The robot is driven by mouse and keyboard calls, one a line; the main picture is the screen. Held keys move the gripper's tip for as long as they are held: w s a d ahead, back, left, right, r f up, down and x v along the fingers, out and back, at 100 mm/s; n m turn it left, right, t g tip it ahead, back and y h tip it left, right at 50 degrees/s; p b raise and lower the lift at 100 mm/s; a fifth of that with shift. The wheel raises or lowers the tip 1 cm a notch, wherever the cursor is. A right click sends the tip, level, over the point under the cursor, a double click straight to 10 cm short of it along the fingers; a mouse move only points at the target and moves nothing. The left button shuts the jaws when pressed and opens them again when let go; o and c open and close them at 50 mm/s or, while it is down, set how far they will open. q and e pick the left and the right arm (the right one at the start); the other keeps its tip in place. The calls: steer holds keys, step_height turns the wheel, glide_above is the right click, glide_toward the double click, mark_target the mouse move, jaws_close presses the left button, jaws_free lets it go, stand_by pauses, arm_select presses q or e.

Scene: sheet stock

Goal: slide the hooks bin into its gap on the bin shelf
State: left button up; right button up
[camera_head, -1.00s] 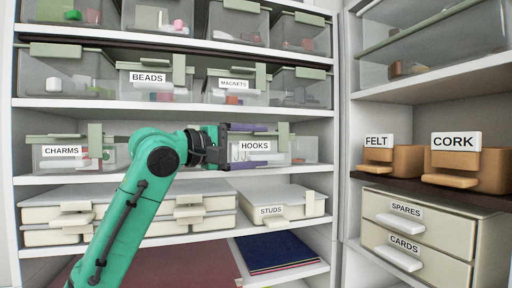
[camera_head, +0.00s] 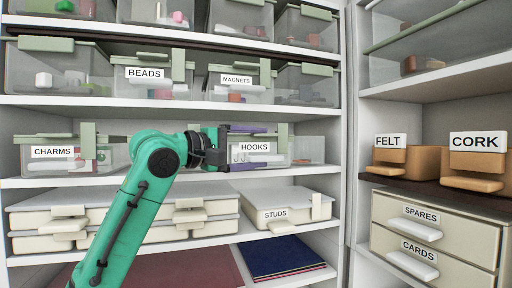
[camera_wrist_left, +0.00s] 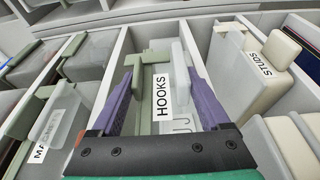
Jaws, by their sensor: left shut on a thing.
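The hooks bin (camera_head: 279,150), a clear bin with a green rim and a white HOOKS label, is at the middle shelf between the charms bin (camera_head: 58,158) and another clear bin (camera_head: 308,150). My left gripper (camera_head: 250,146) is shut on it, with purple fingers above and below the label. In the left wrist view the hooks bin (camera_wrist_left: 160,128) lies between the two fingers of the gripper (camera_wrist_left: 162,92), within a white-walled shelf level. How deep it sits in its gap I cannot tell. My arm hides part of the shelf left of it. My right gripper is out of view.
The beads bin (camera_head: 147,85) and magnets bin (camera_head: 238,90) stand on the shelf above. The studs box (camera_head: 275,200) and other cream boxes are below. Felt (camera_head: 390,156) and cork (camera_head: 472,162) boxes stand on the right unit.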

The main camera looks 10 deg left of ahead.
arm_select(q)
steer(key=shift+w+a+f, duration=0.25)
steer(key=shift+w, duration=0.15)
steer(key=shift+s, duration=0.1)
steer(key=shift+s+d+r, duration=0.1)
steer(key=shift+s+d, duration=0.1)
steer(key=shift+s, duration=0.05)
steer(key=shift+w, duration=0.1)
steer(key=o, duration=1.5)
